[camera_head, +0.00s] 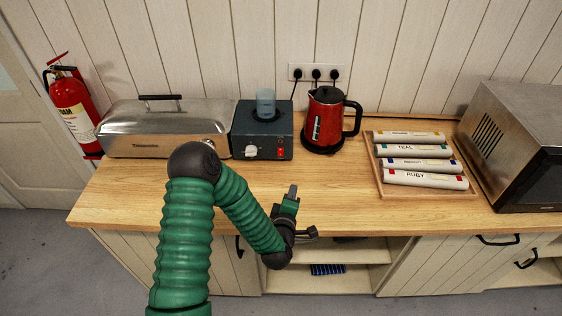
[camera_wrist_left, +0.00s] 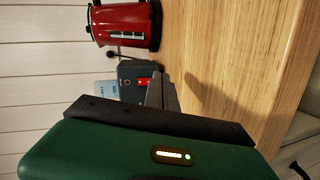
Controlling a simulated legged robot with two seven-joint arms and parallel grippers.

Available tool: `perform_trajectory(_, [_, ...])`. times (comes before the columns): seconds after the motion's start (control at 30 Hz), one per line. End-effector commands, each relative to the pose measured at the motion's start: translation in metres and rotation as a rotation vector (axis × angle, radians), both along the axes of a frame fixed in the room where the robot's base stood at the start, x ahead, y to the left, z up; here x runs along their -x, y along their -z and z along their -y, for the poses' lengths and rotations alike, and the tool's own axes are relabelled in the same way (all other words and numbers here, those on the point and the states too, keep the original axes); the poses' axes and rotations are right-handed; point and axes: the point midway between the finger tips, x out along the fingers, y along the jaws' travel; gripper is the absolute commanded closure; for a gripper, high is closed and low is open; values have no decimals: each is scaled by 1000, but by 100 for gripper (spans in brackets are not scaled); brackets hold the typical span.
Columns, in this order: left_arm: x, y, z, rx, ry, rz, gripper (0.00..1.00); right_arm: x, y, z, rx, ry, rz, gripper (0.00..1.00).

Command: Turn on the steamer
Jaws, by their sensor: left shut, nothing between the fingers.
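A long silver metal box (camera_head: 170,125) with a dark lid handle stands at the back left of the wooden counter. It has a small label and a front knob, partly behind my left arm; I take it for the steamer. Beside it is a dark blue-grey box (camera_head: 264,133) with a pale knob (camera_head: 251,151) and a red switch (camera_head: 281,152); it also shows in the left wrist view (camera_wrist_left: 128,72). My left gripper (camera_head: 292,191) is shut and empty over the counter's front edge, apart from both boxes. Its fingers (camera_wrist_left: 162,92) partly cover the dark box in the wrist view.
A clear bluish beaker (camera_head: 265,103) stands on the dark box. A red kettle (camera_head: 325,120) is right of it. A wooden tray (camera_head: 387,188) with several labelled rolls and a metal oven-like box (camera_head: 505,125) are farther right. The counter's front middle (camera_head: 335,190) is clear.

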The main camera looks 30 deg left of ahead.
Motion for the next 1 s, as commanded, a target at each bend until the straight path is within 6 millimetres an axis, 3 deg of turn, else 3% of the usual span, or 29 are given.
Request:
perform_trajectory(0.1, [9,-3,-27,85,-148,120,100,0,0,0,0,0,0,42])
perform_trajectory(0.2, [14,-6,-37,109,-202,169,100,0,0,0,0,0,0,42])
perform_trajectory(0.57, [12,-8,-38,109,-206,178,100,0,-1,0,0,0,0,42])
perform_trajectory(0.77, [-11,-6,-53,108,-208,179,100,0,-6,0,0,0,0,42])
perform_trajectory(1.0, [-56,0,-81,108,-207,178,100,0,-14,0,0,0,0,42])
